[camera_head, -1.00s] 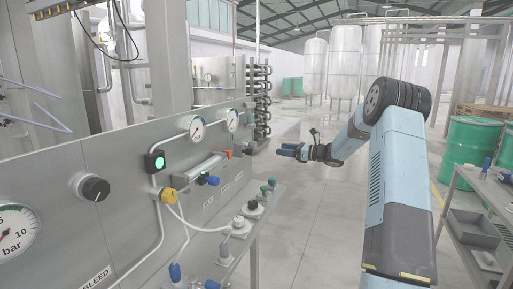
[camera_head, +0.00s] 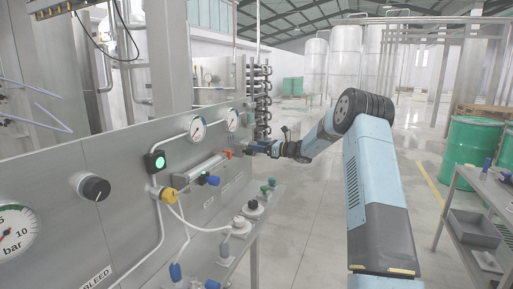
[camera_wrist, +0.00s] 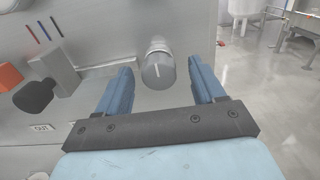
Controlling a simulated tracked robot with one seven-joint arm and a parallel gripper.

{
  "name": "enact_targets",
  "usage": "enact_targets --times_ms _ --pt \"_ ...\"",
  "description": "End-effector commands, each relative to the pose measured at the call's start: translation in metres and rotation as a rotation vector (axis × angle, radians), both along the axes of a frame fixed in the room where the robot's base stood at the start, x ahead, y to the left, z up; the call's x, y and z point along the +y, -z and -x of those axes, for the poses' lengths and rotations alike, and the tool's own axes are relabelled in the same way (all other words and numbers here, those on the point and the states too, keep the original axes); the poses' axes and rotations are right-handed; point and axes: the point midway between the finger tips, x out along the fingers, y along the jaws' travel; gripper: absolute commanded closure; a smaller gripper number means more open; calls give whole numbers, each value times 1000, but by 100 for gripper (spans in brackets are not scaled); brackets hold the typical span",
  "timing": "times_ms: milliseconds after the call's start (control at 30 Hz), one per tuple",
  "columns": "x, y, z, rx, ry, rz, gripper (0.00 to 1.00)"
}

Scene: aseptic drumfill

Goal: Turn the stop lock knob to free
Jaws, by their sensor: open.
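A round grey knob (camera_wrist: 158,70) with a white index line sticks out from the steel panel in the wrist view. It appears to be the stop lock knob; I see no label on it. Its line runs nearly straight up and down in that view. My gripper (camera_wrist: 161,79) is open, with one blue finger on each side of the knob and gaps showing between. I cannot tell how deep the knob lies between the fingers. In the head view my gripper (camera_head: 253,148) is at the panel's far end, and the knob cannot be made out.
An orange-red part (camera_wrist: 10,76) and a dark knob (camera_wrist: 33,97) are left of the fingers in the wrist view. The panel (camera_head: 120,165) carries gauges, a green lamp (camera_head: 155,161) and a black knob (camera_head: 94,188). Open floor (camera_head: 310,210) lies right of it.

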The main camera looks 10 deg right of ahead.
Motion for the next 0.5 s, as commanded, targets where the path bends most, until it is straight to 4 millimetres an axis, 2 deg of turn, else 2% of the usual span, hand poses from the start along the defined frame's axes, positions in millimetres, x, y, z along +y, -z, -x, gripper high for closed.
enact_targets --times_ms 433,500 --pt "7 0 -5 1 1 1 32" --pt "7 0 -5 1 1 1 38"
